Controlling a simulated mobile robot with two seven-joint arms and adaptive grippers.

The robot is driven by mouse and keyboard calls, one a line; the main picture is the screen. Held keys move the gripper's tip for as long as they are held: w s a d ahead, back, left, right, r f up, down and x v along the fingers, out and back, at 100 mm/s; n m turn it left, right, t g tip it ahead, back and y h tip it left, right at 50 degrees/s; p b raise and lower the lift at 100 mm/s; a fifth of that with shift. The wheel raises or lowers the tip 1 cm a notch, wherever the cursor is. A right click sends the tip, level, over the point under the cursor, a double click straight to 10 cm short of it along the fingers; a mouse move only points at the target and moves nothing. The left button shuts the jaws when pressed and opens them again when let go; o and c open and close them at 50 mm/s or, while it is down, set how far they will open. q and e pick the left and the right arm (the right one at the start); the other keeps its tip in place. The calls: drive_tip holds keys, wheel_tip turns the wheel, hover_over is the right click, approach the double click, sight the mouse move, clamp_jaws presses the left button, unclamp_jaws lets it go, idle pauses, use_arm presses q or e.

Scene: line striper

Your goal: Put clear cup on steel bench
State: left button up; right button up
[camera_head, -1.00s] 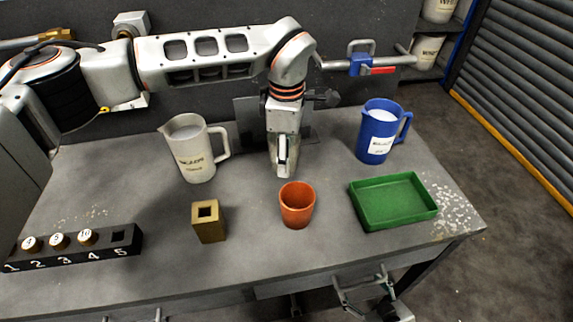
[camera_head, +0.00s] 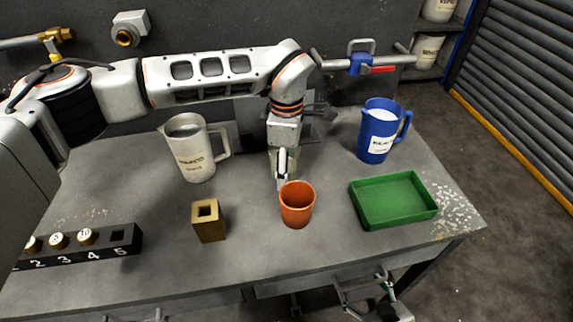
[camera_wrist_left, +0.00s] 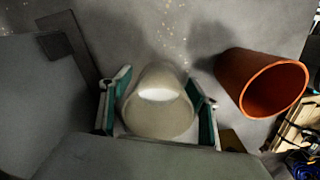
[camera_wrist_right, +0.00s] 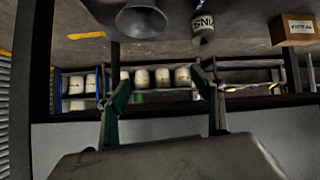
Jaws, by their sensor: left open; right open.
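The clear cup (camera_wrist_left: 158,115) is a pale, see-through vessel in the left wrist view. It sits between the two spread fingers of my left gripper (camera_wrist_left: 158,88), which is open around it. In the head view my left gripper (camera_head: 281,178) points down just behind the orange cup, and I cannot make out the clear cup there. Whether the fingers touch the cup is unclear. The grey steel bench (camera_head: 335,250) lies below; it also shows in the left wrist view (camera_wrist_left: 205,30). My right gripper (camera_wrist_right: 163,95) is open and empty in the right wrist view, away from the bench top.
The orange cup (camera_head: 297,205) stands close in front of my left gripper. Around it are a brass block (camera_head: 209,226), green tray (camera_head: 393,219), blue jug (camera_head: 375,140), white jug (camera_head: 191,160) and numbered black rack (camera_head: 110,252).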

use_arm(q)
wheel_tip(320, 180, up, 12)
drive_tip(key=shift+r, duration=0.15)
idle(0.4)
drive_tip(key=shift+s, duration=0.15)
